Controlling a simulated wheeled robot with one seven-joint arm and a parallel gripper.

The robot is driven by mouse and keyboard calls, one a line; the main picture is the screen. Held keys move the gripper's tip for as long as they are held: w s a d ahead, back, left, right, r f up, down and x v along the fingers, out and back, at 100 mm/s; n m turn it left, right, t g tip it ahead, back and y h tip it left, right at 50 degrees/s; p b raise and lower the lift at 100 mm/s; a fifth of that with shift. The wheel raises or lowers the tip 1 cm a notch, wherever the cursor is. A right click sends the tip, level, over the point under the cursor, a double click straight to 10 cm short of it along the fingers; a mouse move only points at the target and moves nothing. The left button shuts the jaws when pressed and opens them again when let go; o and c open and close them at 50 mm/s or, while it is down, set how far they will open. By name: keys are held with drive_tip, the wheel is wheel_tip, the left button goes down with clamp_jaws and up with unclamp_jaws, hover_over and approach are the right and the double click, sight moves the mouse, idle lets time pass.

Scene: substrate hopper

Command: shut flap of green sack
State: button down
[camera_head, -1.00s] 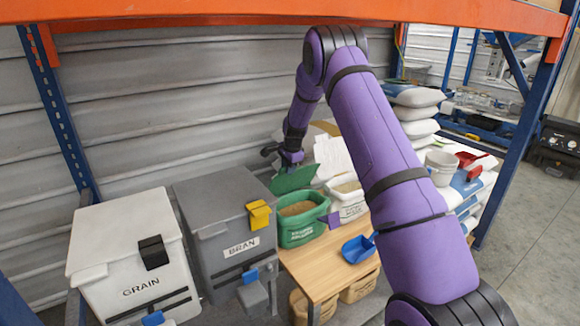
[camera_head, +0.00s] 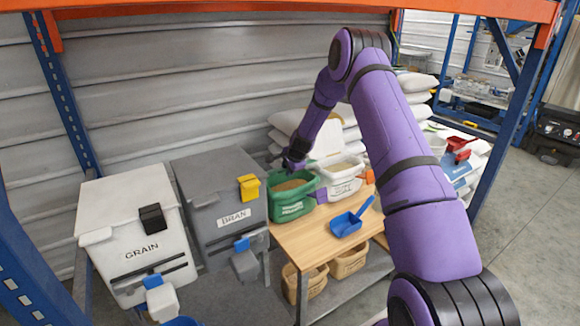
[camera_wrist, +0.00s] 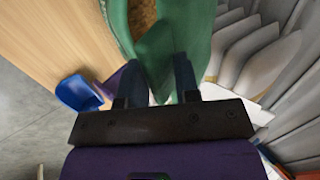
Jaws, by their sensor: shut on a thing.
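The green sack (camera_head: 292,204) stands open on the wooden bench, with brown grain visible inside it. My gripper (camera_head: 291,166) is at the sack's back rim, against the wall side. In the wrist view my gripper (camera_wrist: 158,75) has its two dark fingers on either side of green material, the sack's flap (camera_wrist: 160,50), and is shut on it. The sack's mouth with grain shows above the fingers there. The flap does not cover the mouth. Most of the flap is hidden behind my gripper in the head view.
A white sack (camera_head: 344,180) with an open top stands just right of the green one. A blue scoop (camera_head: 346,224) lies on the wooden bench (camera_head: 305,238). Grey BRAN (camera_head: 218,195) and white GRAIN (camera_head: 130,215) bins stand left. White sacks are stacked behind.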

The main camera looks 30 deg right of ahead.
drive_tip(key=shift+s+f, duration=0.4)
drive_tip(key=shift+f, duration=0.3)
drive_tip(key=f, duration=0.1)
drive_tip(key=s+f+t, duration=0.1)
drive_tip(key=f, duration=0.1)
drive_tip(key=s+f+t, duration=0.1)
drive_tip(key=f, duration=0.1)
drive_tip(key=shift+s+d+f, duration=0.1)
drive_tip(key=shift+s+f, duration=0.05)
drive_tip(key=shift+f, duration=0.1)
drive_tip(key=shift+s+f+t, duration=0.2)
drive_tip(key=shift+f+t, duration=1)
drive_tip(key=shift+f, duration=0.8)
